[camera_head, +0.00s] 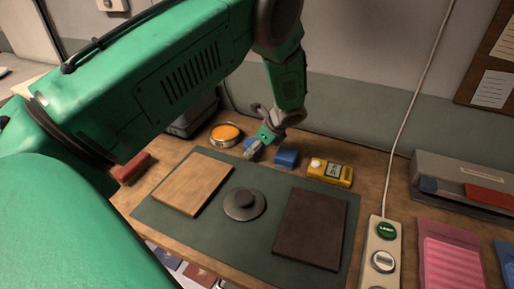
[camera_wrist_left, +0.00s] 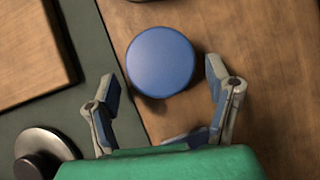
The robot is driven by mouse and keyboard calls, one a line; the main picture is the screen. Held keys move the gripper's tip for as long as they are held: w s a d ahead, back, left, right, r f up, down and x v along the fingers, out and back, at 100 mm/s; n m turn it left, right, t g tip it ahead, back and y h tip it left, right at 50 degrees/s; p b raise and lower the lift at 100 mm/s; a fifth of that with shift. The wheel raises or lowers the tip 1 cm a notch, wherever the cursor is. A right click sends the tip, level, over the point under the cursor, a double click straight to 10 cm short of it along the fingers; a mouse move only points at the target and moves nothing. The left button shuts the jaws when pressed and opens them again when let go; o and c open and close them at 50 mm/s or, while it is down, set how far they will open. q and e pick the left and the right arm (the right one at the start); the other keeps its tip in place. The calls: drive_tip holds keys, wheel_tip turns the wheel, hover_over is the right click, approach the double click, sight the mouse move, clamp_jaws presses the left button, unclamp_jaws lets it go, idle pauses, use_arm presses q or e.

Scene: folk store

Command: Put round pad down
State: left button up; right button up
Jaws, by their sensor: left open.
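A blue round pad (camera_wrist_left: 160,62) lies on the wooden table beside the edge of the green mat. In the head view a bit of it (camera_head: 249,143) shows beside my left gripper (camera_head: 256,149), which hides part of it. In the left wrist view the fingers of my left gripper (camera_wrist_left: 163,98) stand apart and empty, with the pad just beyond their tips. A dark round disc with a knob (camera_head: 243,204) sits in the middle of the green mat (camera_head: 205,231); it also shows in the left wrist view (camera_wrist_left: 43,150). My right gripper is not in view.
A light wooden board (camera_head: 193,182) and a dark brown board (camera_head: 311,228) lie on the mat. Around it are an orange-topped round tin (camera_head: 226,133), a blue block (camera_head: 286,157), a yellow device (camera_head: 330,172), a red block (camera_head: 132,168) and a switch panel (camera_head: 381,257).

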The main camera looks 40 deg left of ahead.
use_arm(q)
drive_tip(key=v, duration=1)
drive_tip(key=shift+a+r+p, duration=0.25)
drive_tip(key=shift+r+p, duration=0.05)
drive_tip(key=shift+r, duration=0.05)
